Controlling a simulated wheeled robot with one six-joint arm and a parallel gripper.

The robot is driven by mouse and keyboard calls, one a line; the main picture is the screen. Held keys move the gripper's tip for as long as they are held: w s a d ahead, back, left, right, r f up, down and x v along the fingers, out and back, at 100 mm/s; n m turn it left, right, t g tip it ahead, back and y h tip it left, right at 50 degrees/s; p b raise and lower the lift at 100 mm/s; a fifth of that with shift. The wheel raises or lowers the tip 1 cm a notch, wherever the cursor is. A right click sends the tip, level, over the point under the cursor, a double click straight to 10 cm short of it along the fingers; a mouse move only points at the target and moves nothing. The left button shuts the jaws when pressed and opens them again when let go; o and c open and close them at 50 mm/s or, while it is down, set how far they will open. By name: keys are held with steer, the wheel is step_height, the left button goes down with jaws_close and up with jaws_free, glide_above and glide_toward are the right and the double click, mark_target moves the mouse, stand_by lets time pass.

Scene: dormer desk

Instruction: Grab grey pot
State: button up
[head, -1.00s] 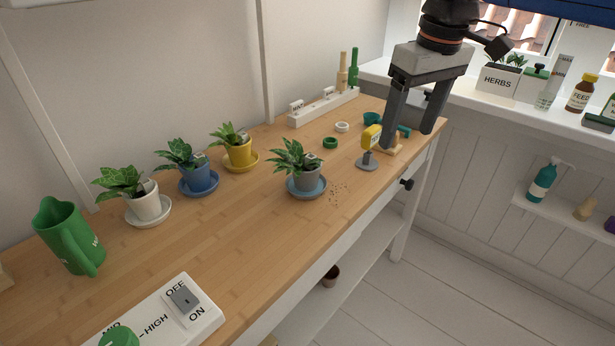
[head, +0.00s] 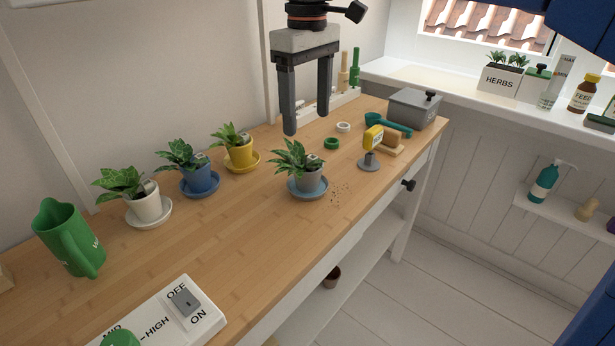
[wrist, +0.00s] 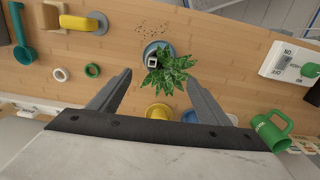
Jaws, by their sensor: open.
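The grey pot (head: 308,180) holds a leafy green plant and stands upright in a blue-grey saucer (head: 307,194) near the front edge of the wooden desk. In the wrist view the plant's leaves (wrist: 172,72) cover most of the pot, and the saucer's rim (wrist: 149,50) shows beside them. My gripper (head: 307,125) is open and empty, pointing down above the desk, above and behind the pot. In the wrist view the spread fingers (wrist: 162,78) lie either side of the plant, with nothing between them touched.
Yellow (head: 240,155), blue (head: 199,178) and white (head: 144,206) potted plants stand along the wall side. A yellow-headed stand (head: 372,140), green ring (head: 331,143) and grey lidded box (head: 413,108) are to the right. Dark crumbs (head: 342,191) lie beside the pot.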

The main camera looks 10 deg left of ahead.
mark_target(308, 161)
step_height(308, 161, down, 12)
steer(key=shift+f, duration=0.1)
stand_by(0.5)
steer(key=c, duration=1.2)
